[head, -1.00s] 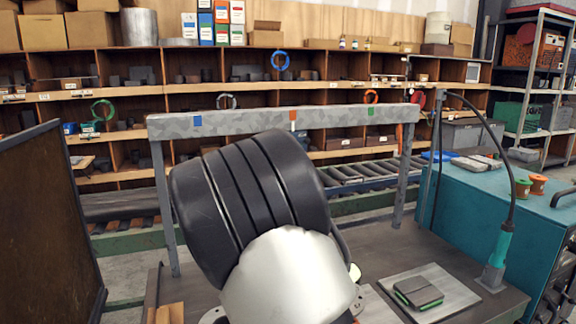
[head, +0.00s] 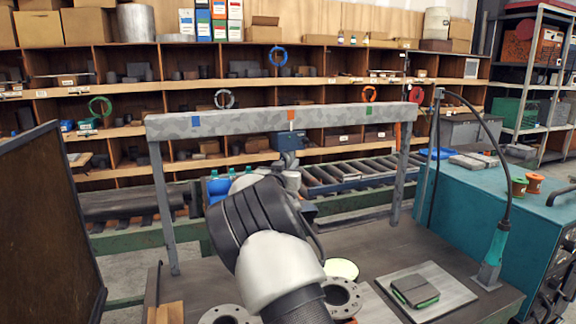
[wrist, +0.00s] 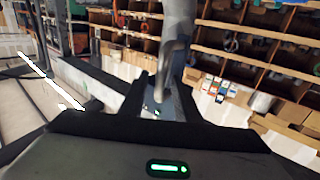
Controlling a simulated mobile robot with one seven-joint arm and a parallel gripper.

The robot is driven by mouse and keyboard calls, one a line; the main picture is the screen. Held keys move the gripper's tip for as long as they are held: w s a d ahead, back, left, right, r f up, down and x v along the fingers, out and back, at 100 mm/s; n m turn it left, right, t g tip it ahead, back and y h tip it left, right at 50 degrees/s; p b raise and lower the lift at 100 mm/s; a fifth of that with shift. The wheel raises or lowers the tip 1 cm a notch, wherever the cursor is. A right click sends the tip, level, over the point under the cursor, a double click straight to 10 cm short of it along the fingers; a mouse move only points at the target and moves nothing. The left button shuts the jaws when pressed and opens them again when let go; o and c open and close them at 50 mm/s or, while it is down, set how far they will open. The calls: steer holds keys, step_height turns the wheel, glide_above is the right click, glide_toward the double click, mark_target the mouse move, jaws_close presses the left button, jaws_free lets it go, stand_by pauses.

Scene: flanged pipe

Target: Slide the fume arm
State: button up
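The galvanised overhead rail (head: 250,120) spans the bench, with blue, orange and green marks on its face. A dark blue box (head: 288,141) hangs under it near the orange mark; I take it to be the fume arm's carriage. My gripper (head: 298,182) is just below this box in the head view, largely hidden by my own wrist. In the wrist view, a grey rounded bar (wrist: 174,45) rises beyond the gripper's dark body, and a blue-grey surface with small lights (wrist: 163,105) sits between dark edges. I cannot tell whether the gripper touches or grips anything.
Flanges (head: 342,297) and a plate with a green-edged block (head: 414,291) lie on the bench. A teal cabinet (head: 470,210) stands at the right with a curved hose (head: 508,170). A dark panel (head: 45,225) stands at the left. A roller conveyor (head: 335,173) runs behind.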

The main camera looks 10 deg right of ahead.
jaws_close()
steer(key=shift+d, duration=0.1)
